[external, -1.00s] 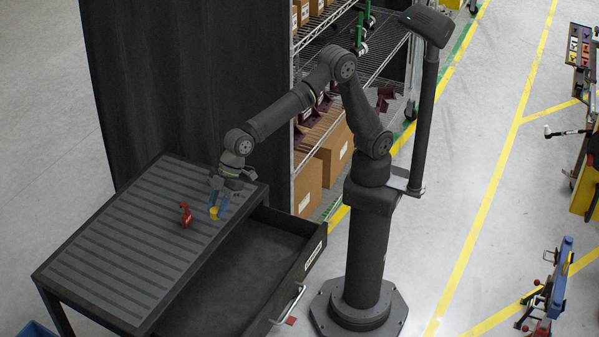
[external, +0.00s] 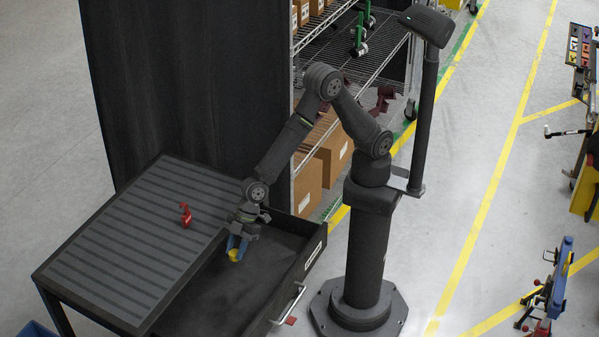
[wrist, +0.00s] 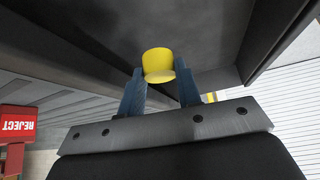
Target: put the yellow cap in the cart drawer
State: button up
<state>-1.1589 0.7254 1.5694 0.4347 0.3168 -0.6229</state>
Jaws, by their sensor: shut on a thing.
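The yellow cap (external: 234,255) is held between the blue fingers of my gripper (external: 237,247). In the wrist view the cap (wrist: 158,64) sits at the tips of my gripper (wrist: 160,82), with a finger on each side. The cart drawer (external: 262,290) is pulled open, and its dark floor looks bare. In the external view the cap and gripper appear over the drawer's opening, beside the edge of the cart top. The exact height of the cap above the drawer floor cannot be told.
A red object (external: 186,215) stands on the ribbed cart top (external: 130,245); in the wrist view a red block marked REJECT (wrist: 17,124) shows at left. The drawer's front wall with its handle (external: 290,304) faces right. A shelf with boxes (external: 308,188) stands behind.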

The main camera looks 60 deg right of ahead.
jog(key=s+a+f, duration=0.4)
jog(key=s+a, duration=0.1)
jog(key=s+a+f, duration=0.3)
jog(key=shift+f, duration=1.95)
jog(key=shift+f, duration=0.1)
jog(key=o, duration=0.9)
jog(key=shift+o, duration=0.2)
jog(key=shift+r, duration=0.3)
jog(key=v, duration=1.1)
jog(key=shift+d+r, duration=0.15)
jog(key=shift+r, duration=0.1)
jog(key=shift+s, duration=0.1)
